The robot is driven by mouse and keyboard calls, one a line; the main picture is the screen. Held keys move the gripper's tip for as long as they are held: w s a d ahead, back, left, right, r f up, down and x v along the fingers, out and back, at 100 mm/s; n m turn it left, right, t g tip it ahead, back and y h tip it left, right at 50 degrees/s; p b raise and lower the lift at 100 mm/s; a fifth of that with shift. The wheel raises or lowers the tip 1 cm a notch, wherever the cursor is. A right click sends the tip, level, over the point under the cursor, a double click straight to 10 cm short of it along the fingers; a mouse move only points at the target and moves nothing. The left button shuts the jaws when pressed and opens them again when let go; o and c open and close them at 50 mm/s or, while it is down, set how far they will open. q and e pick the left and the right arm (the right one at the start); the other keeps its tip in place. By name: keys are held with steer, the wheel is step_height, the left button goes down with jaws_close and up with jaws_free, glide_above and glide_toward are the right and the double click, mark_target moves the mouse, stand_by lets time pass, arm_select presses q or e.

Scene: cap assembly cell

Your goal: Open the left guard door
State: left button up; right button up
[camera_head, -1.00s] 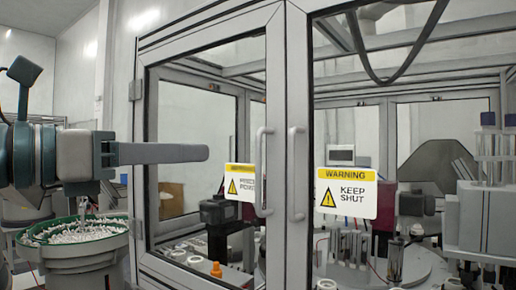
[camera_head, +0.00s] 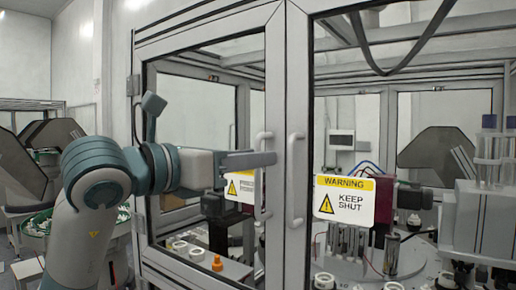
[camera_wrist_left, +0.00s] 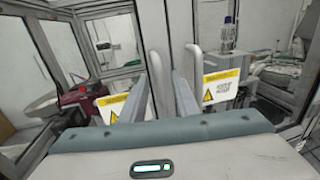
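The left guard door (camera_head: 275,80) is a grey framed glass panel. It appears shut, its inner edge meeting the right door (camera_head: 300,90). Its upright bar handle (camera_head: 262,142) is near that inner edge. My left gripper (camera_head: 272,159) reaches across this handle in the head view and hides part of it. In the left wrist view my left gripper (camera_wrist_left: 163,78) has its two fingers apart, with the left door's handle (camera_wrist_left: 157,72) showing between them. Contact cannot be told. My right gripper is not in view.
The right door's handle (camera_head: 297,178) stands close beside the left one; it also shows in the wrist view (camera_wrist_left: 194,62). Warning signs, one reading keep shut (camera_head: 344,200), show by the doors. Machinery stands behind the glass. A green-rimmed bowl feeder (camera_head: 38,222) is at the left.

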arm_select(q)
steer(key=shift+x, duration=0.85)
jaws_close()
steer(key=shift+s+a, duration=0.1)
steer(key=shift+s, duration=0.05)
